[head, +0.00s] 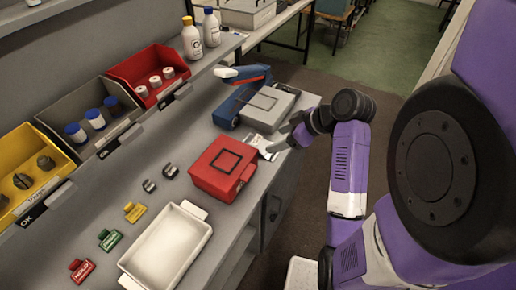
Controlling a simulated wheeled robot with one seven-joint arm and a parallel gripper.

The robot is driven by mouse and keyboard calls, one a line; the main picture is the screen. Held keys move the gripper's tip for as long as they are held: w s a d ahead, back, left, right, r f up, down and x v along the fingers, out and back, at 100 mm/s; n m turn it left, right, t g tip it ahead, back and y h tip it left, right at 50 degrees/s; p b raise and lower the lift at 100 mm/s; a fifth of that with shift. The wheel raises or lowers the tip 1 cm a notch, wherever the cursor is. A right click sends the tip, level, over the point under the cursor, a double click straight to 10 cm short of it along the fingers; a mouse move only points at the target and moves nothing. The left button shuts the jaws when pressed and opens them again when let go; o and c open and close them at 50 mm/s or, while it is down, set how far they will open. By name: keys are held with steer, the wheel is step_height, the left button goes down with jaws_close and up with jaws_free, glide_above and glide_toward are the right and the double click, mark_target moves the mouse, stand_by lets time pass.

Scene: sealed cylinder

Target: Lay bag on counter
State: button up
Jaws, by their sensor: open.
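A small pale bag (262,145) with a darker patch lies on the counter (150,205), between the red box and the grey-blue machine, near the counter's front edge. It looks flat, but it is small and part of it is hidden by my gripper and the red box. My gripper (279,146) is at the bag's right end, low over the counter edge, with its jaws open. I cannot tell whether the fingers touch the bag.
A red box (222,170) stands just left of the bag. A grey-blue machine (252,104) stands behind it. Red, grey and yellow bins and two bottles line the back.

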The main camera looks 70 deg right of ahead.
mark_target(264, 143)
steer(key=shift+w+d+f, duration=0.15)
steer(key=shift+w+f, duration=0.05)
steer(key=p+x, duration=0.1)
steer(key=x, duration=0.6)
steer(key=shift+w, duration=0.2)
steer(key=shift+c, duration=0.2)
steer(key=c, duration=1.2)
steer(key=shift+c, duration=0.2)
steer(key=shift+r, duration=0.15)
step_height(264, 143, up, 20)
steer(key=p, duration=0.4)
